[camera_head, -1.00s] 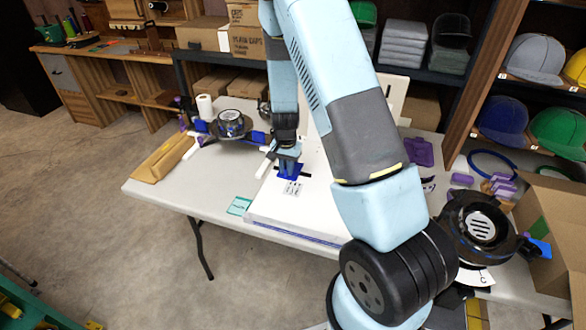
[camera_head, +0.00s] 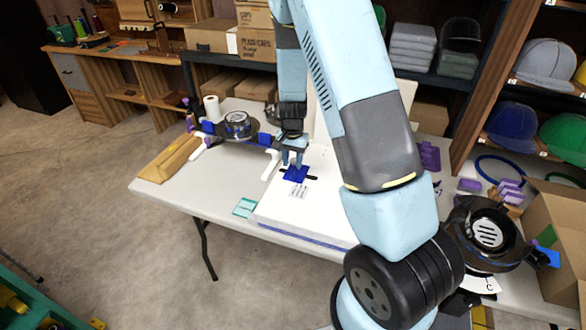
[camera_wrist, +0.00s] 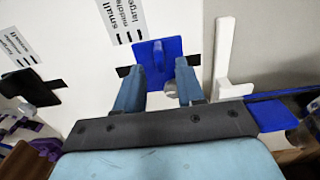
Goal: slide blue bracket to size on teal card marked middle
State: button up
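The blue bracket (camera_head: 297,174) sits on a dark bar on the white board (camera_head: 270,213), beside a printed size label (camera_head: 299,191). In the wrist view the bracket (camera_wrist: 155,50) lies just beyond my fingertips, and the label (camera_wrist: 120,18) reads small, middle and large. My gripper (camera_head: 292,158) is open above the bracket; its two fingers (camera_wrist: 159,68) stand apart with a gap between them. I cannot tell which size mark the bracket lines up with. The teal card (camera_head: 244,207) lies on the table left of the board; its writing is too small to read.
A white upright piece (camera_wrist: 226,50) stands close to the right of my fingers in the wrist view. A black piece (camera_wrist: 32,88) with another label is at left. A dark round device (camera_head: 236,124) stands behind left. The table's front left corner (camera_head: 185,192) is clear.

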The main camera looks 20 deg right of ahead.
notch_tip(320, 180, up, 9)
dwell(0.4)
jog(key=shift+r, duration=0.1)
notch_tip(320, 180, up, 19)
jog(key=n+t+y, duration=0.1)
jog(key=n+t, duration=0.1)
jog(key=n, duration=0.1)
send_over(293, 169)
jog(key=s, duration=1.1)
jog(key=s+d+r+n+t, duration=0.1)
jog(key=s+r, duration=0.3)
jog(key=s, duration=0.5)
jog(key=s+d+r+n+t+h, duration=0.1)
jog(key=s+r+n+t, duration=0.1)
jog(key=s+r, duration=0.3)
jog(key=s+n, duration=0.1)
jog(key=s, duration=0.3)
jog(key=shift+t, duration=0.3)
jog(key=shift+o, duration=0.4)
jog(key=shift+w+d, duration=0.1)
